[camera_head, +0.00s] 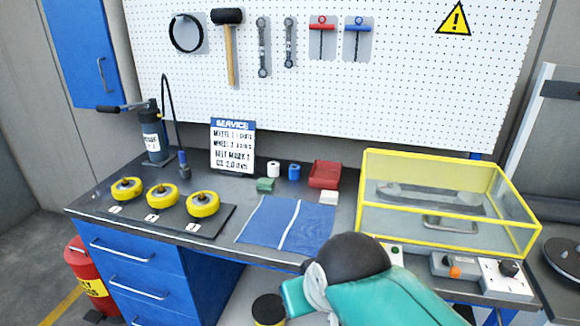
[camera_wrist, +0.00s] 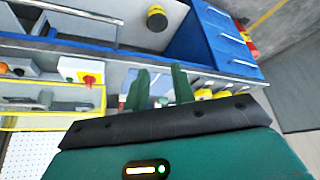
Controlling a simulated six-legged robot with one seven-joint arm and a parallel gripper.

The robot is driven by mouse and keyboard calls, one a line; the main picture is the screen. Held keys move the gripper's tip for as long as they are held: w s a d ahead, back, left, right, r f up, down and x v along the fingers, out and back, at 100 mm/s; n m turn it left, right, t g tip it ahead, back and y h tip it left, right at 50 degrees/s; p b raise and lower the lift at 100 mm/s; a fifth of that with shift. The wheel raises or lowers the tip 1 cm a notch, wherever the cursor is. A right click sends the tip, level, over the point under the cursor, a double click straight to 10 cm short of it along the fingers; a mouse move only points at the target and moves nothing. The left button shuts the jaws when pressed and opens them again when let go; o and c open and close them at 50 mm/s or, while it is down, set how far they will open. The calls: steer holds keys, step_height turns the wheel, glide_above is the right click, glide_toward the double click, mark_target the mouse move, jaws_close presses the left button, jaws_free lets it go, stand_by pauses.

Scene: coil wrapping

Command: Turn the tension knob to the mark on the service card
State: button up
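The service card (camera_head: 233,147) stands upright at the back of the bench. It has a blue "SERVICE" header and several lines of black print, one seeming to read "BELT MARK"; its number is too small to read surely. A black knob (camera_head: 508,268) sits on a white box with dial marks (camera_head: 497,285) at the bench's right front, likely the tension knob; its pointer setting is unclear. My gripper (camera_wrist: 159,70) is open and empty in the wrist view, its green fingers apart and away from the knob. In the head view my teal arm covers the front edge of the bench.
A grey box with an orange button (camera_head: 454,272) is beside the knob box. A yellow-framed clear guard (camera_head: 440,205) stands behind them. A red knob on a light box shows in the wrist view (camera_wrist: 89,80). Yellow wheels (camera_head: 162,196) and a blue mat (camera_head: 265,222) lie left.

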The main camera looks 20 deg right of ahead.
steer(key=o, duration=0.7)
steer(key=w+d+r+m, duration=0.1)
steer(key=w+d+m, duration=0.45)
steer(key=d, duration=0.35)
steer(key=m+g+h, duration=0.4)
steer(key=m+g, duration=0.3)
steer(key=m, duration=0.8)
glide_toward(510, 265)
steer(key=shift+t+h, duration=0.3)
steer(key=x, duration=0.8)
steer(key=shift+s+a+f, duration=0.1)
steer(key=shift+s+f, duration=0.2)
steer(key=shift+f, duration=0.1)
steer(key=c, duration=1)
